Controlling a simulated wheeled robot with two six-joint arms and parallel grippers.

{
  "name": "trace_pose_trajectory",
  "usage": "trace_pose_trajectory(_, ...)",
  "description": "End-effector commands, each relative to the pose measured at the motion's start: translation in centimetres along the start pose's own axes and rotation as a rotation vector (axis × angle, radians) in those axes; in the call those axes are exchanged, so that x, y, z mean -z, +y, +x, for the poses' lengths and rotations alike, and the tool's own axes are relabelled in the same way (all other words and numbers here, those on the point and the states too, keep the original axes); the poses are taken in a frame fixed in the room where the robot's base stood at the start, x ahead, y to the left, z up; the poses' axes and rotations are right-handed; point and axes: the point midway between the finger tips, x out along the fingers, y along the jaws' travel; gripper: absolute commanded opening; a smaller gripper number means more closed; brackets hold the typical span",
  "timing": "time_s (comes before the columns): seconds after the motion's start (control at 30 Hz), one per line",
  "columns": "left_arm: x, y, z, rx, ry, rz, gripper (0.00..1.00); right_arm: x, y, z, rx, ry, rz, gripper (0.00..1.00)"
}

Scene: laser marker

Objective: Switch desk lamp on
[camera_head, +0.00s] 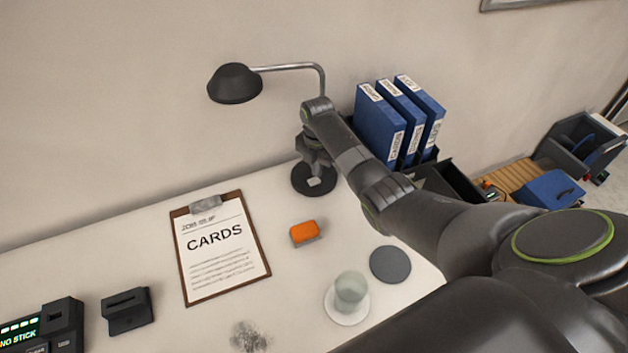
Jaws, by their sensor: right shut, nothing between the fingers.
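The desk lamp (234,84) has a dark shade on a thin bent grey arm, in front of the back wall. Its round dark base (299,180) stands on the white desk near the back edge. My right arm reaches in from the right. My right gripper (316,168) points down over the lamp base, shut and empty. A small light patch shows on the base just below the fingertips; I cannot tell whether they touch it. No glow shows at the shade. The gripper and arm hide part of the base and post. My left gripper is not in view.
A clipboard (222,250) marked CARDS, an orange block (303,232), a cup (351,291) on a saucer and a dark disc (390,264) lie on the desk (80,250). Blue binders (381,122) stand behind my arm. Dark devices (127,311) sit at the front left.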

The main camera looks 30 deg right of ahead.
Motion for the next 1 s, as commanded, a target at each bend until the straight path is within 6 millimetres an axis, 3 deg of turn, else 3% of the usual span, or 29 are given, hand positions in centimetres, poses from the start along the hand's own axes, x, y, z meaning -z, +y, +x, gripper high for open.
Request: trace_pose_trajectory(1.0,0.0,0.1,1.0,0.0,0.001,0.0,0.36,0.0,0.0,1.5,0.0,0.0,0.0,0.0)
